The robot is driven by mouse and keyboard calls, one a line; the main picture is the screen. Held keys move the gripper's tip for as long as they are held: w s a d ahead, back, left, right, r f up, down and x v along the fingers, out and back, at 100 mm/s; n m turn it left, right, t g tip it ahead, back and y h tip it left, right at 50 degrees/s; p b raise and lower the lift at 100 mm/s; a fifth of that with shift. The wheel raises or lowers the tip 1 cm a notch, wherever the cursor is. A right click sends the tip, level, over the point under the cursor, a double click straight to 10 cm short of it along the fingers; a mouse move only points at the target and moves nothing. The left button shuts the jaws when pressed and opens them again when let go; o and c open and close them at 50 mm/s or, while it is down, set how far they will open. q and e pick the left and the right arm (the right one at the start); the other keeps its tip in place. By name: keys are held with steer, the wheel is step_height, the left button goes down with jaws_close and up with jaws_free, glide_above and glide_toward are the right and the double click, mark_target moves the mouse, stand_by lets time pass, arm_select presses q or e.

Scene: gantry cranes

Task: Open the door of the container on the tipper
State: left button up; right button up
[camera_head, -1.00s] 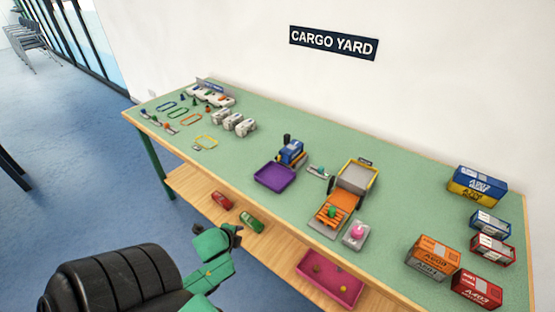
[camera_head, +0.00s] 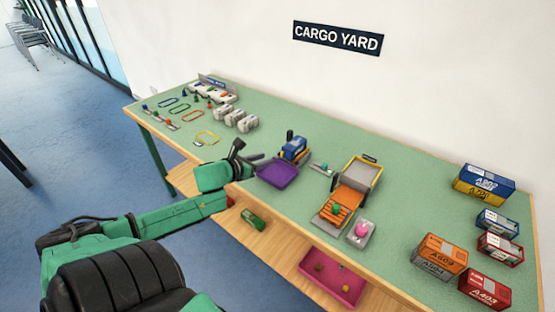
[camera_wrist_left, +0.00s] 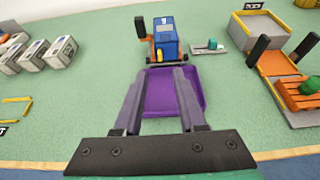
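A tipper-like rig (camera_head: 345,200) stands on the green table, right of my left gripper. It has a grey and yellow open-topped box (camera_head: 360,174) at the back and an orange bed in front. An orange slatted piece (camera_head: 332,213) with a green knob lies at its front; I cannot tell which part is the container's door. The slatted piece also shows at the right edge of the left wrist view (camera_wrist_left: 305,98). My left gripper (camera_head: 244,154) is open and empty, with its fingers (camera_wrist_left: 166,72) over the purple tray (camera_wrist_left: 203,88). My right gripper is out of view.
A blue vehicle (camera_head: 293,148) stands behind the purple tray. A pink knob on a grey plate (camera_head: 369,241) is beside the rig. Several containers (camera_head: 443,254) stand at the right. White blocks (camera_head: 235,118) are at the left. A magenta bin (camera_head: 330,278) is on the lower shelf.

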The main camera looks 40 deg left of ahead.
mark_target(286, 156)
arm_select(q)
steer(key=b+x, duration=0.1)
steer(key=x, duration=0.7)
steer(key=shift+f, duration=0.1)
jaws_close()
